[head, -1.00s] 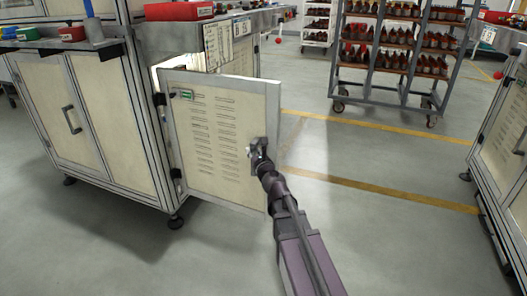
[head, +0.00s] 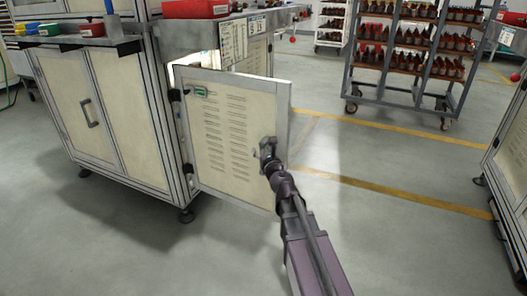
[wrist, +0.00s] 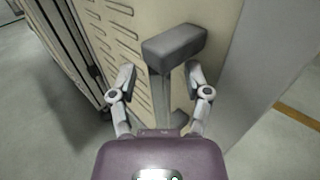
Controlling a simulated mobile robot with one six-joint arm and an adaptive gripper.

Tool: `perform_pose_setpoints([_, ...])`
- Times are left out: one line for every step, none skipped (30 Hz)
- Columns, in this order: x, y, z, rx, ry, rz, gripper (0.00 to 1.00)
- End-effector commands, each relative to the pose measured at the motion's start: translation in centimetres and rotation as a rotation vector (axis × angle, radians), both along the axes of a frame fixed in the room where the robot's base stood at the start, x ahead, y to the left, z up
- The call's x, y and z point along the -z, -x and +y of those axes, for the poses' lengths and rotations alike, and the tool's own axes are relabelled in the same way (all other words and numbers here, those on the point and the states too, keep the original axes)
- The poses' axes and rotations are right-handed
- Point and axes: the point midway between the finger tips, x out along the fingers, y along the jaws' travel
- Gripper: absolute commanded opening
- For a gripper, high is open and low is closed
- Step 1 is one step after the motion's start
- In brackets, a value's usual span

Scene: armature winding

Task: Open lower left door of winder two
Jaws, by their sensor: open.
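The winder's cream louvred door (head: 228,125) with a grey frame stands swung out from the cabinet side, hinged at its left edge. It also shows in the wrist view (wrist: 120,25). My gripper (head: 267,148) is at the door's right side, by its handle. In the wrist view the dark grey handle (wrist: 174,46) stands out from the panel, and my open fingers (wrist: 160,82) lie on either side of its lower part. I cannot tell whether either finger touches it. The cabinet's inside is mostly hidden behind the door.
Double doors with a bar handle (head: 90,112) are on the cabinet's left face. A red bin (head: 195,9) sits on top. A shelf cart (head: 410,60) stands at the back, another machine (head: 510,150) at the right. The floor (head: 400,240) between is clear.

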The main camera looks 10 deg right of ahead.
Motion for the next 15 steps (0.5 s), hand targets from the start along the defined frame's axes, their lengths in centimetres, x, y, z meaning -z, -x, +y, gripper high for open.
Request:
perform_pose_setpoints([0.0, 0.0, 0.0, 0.001, 0.0, 0.0, 0.63])
perform_pose_setpoints([0.0, 0.0, 0.0, 0.001, 0.0, 0.0, 0.63])
perform_pose_setpoints([0.0, 0.0, 0.0, 0.001, 0.0, 0.0, 0.63])
perform_pose_setpoints([0.0, 0.0, 0.0, 0.001, 0.0, 0.0, 0.63])
perform_pose_setpoints([0.0, 0.1, -0.1, 0.001, 0.0, 0.0, 0.63])
perform_pose_setpoints([0.0, 0.2, -0.1, 0.001, 0.0, 0.0, 0.63])
perform_pose_setpoints([0.0, 0.3, -0.1, 0.001, 0.0, 0.0, 0.63])
perform_pose_setpoints([0.0, 0.5, -0.1, 0.001, 0.0, 0.0, 0.63])
perform_pose_setpoints([0.0, 0.7, -0.1, 0.001, 0.0, 0.0, 0.63])
perform_pose_setpoints([0.0, 0.9, -0.2, 0.001, 0.0, 0.0, 0.63])
perform_pose_setpoints([0.0, 1.2, -0.2, 0.001, 0.0, 0.0, 0.63])
perform_pose_setpoints([0.0, 1.6, -0.2, 0.001, 0.0, 0.0, 0.63])
perform_pose_setpoints([0.0, 1.9, -0.3, 0.001, 0.0, 0.0, 0.63])
perform_pose_setpoints([0.0, 2.2, -0.3, 0.001, 0.0, 0.0, 0.63])
perform_pose_setpoints([0.0, 2.7, -0.4, 0.001, 0.0, 0.0, 0.63])
